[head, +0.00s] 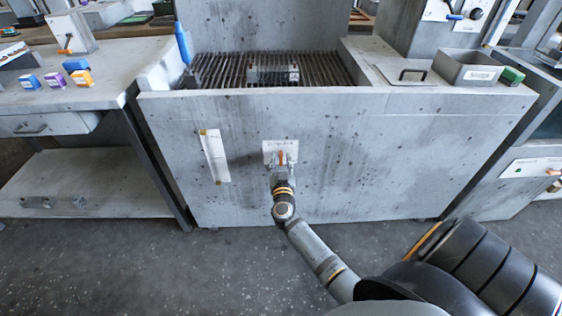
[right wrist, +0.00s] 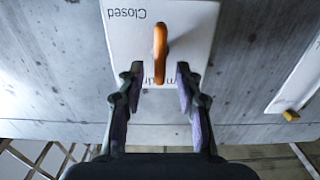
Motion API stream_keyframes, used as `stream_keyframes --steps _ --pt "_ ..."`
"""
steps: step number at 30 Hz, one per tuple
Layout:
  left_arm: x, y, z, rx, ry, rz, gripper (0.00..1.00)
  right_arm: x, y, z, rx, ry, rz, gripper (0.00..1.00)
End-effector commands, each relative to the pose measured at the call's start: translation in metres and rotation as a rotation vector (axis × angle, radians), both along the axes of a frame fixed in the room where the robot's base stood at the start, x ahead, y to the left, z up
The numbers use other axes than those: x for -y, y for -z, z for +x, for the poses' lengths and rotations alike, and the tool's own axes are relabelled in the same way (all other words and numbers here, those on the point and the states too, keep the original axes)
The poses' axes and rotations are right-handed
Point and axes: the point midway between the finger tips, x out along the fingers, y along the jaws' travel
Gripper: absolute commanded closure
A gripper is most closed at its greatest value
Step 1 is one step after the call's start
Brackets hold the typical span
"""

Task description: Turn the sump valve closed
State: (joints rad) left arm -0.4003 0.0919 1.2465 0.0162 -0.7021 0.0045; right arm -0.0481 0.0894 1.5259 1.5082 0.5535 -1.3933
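The sump valve's orange handle (right wrist: 160,52) stands out from a white label plate (right wrist: 191,22) on the front of the grey blower housing (head: 330,140). In the right wrist view the handle lies along the picture's vertical, and the upside-down word "Closed" is printed to its left. More lettering lower on the plate is partly hidden. The handle also shows small in the head view (head: 282,157). My right gripper (right wrist: 158,76) is open, its fingers either side of the handle's lower end, with gaps on both sides. My left gripper is not in view.
A slatted grate (head: 220,70) tops the housing, with a grey block (head: 273,75) on it. A paper strip (head: 214,156) hangs left of the valve. A bench (head: 60,105) with small coloured boxes stands at left. The floor in front is clear.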

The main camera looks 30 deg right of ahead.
Motion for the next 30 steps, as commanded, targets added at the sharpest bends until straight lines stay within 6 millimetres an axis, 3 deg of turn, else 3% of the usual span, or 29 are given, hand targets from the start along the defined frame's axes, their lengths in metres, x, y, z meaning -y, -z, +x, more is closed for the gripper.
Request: stream_keyframes --steps 11,19,30 --pt "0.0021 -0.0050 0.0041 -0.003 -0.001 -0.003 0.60 0.0055 0.0000 0.0085 0.000 0.000 0.001 0.65" --pt "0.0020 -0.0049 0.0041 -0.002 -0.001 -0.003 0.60 0.0053 0.0001 0.0084 0.000 0.000 0.001 1.00" --pt "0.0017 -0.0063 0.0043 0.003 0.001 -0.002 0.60 0.0054 -0.0005 0.0081 0.009 0.000 0.017 1.00"
